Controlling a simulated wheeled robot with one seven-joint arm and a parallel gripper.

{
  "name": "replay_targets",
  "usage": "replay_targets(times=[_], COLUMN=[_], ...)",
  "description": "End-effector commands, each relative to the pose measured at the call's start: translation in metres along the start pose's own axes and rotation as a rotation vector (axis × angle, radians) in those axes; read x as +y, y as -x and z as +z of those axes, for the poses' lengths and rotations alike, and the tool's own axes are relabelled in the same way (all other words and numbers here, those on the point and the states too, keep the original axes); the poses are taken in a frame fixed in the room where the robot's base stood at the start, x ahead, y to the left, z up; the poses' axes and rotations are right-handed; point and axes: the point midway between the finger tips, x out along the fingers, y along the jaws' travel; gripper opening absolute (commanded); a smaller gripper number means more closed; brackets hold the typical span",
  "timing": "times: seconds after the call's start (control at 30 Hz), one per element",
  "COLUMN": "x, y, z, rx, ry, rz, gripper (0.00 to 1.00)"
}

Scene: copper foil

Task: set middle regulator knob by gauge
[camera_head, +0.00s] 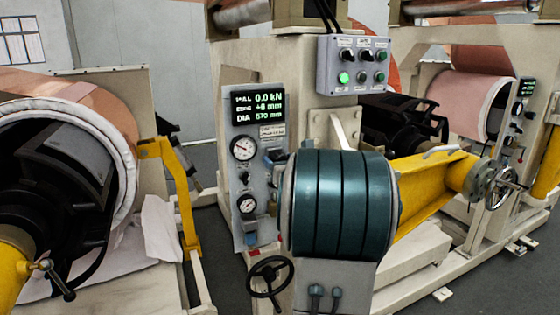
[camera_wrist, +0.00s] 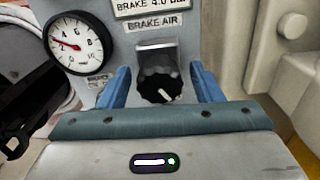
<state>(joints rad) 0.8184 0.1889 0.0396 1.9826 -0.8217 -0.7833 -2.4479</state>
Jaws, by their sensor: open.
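In the wrist view a black knob (camera_wrist: 158,86) with a white pointer mark sits under a "BRAKE AIR" label. The mark points down and to the right. My gripper (camera_wrist: 160,80) is open, with one blue finger on each side of the knob; I cannot tell whether either touches it. The round gauge (camera_wrist: 77,44) is up and left of the knob, its red needle pointing left, near the 2. A label (camera_wrist: 150,6) above reads "BRAKE 4.0", its end cut off. In the head view the same gauge (camera_head: 243,147) is on the grey panel (camera_head: 238,225).
A green-lit display (camera_head: 257,107) tops the panel, and a second gauge (camera_head: 247,204) sits low on it. A button box (camera_head: 353,64) hangs above right. A black handwheel (camera_head: 270,277) stands below. A copper roll (camera_head: 90,95) is at the left.

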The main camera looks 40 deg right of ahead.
Motion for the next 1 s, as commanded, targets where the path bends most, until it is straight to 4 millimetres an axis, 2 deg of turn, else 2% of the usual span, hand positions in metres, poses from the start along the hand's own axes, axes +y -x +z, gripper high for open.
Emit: replay_targets(times=[0.17,0.33,0.67,1.0], x=[0.0002,0.0003,0.0006,0.0012], y=[0.0000,0.0002,0.0002,0.0003], z=[0.0000,0.0000,-0.0010,-0.0028], rx=[0.000,0.000,-0.001,-0.003], ry=[0.000,0.000,-0.026,-0.224], rz=[0.000,0.000,0.001,0.001], gripper=[0.59,0.15,0.15,0.15])
